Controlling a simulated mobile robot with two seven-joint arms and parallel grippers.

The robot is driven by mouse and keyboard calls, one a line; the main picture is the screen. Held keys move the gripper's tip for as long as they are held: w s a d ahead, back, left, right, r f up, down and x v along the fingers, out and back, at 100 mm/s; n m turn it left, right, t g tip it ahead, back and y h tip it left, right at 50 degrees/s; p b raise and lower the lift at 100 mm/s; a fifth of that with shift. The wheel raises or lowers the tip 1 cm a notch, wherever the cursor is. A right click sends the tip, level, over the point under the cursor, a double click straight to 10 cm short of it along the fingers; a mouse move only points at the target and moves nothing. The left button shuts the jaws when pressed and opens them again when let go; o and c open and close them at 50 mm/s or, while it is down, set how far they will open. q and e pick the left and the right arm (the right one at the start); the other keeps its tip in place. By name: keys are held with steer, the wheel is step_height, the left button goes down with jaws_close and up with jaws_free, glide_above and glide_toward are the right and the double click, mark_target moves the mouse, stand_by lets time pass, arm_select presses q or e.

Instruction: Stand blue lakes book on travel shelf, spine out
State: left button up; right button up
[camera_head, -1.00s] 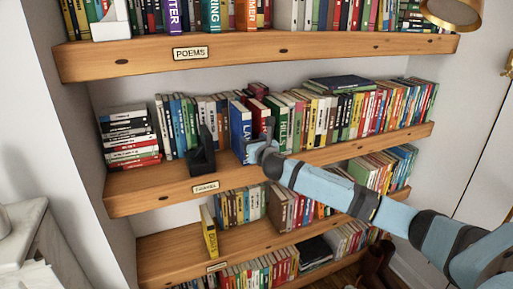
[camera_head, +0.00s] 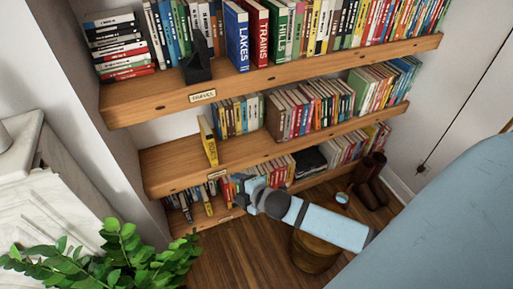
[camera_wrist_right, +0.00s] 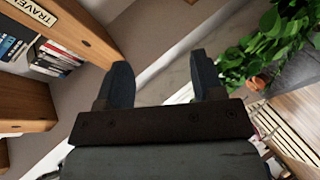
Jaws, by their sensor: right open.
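The blue LAKES book (camera_head: 237,38) stands upright on the travel shelf (camera_head: 150,103), its titled spine facing out. It is between a black bookend (camera_head: 196,62) on its left and the red TRAINS book (camera_head: 257,34) on its right. My right gripper (camera_head: 240,182) is well below, in front of the lowest shelf and apart from the book. In the right wrist view its two dark fingers (camera_wrist_right: 165,82) are spread with nothing between them. The TRAVEL label (camera_head: 203,96) is on the shelf edge and also shows in the wrist view (camera_wrist_right: 33,12). My left gripper is not visible.
A yellow book (camera_head: 208,142) stands at the left of the shelf below. A leafy plant (camera_head: 110,255) and a white marble mantel (camera_head: 40,200) are at lower left. A round wooden stool (camera_head: 315,250) and brown boots (camera_head: 371,180) stand on the floor at right.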

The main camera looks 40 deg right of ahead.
steer(key=s+a+f+m, duration=0.3)
steer(key=s+m, duration=0.3)
steer(key=s, duration=0.2)
steer(key=s+a+f+m+g, duration=0.1)
steer(key=s+a+f+m, duration=0.2)
steer(key=s+m, duration=0.4)
steer(key=shift+s+a+f+y, duration=0.25)
steer(key=shift+s+y, duration=0.15)
steer(key=shift+s, duration=0.5)
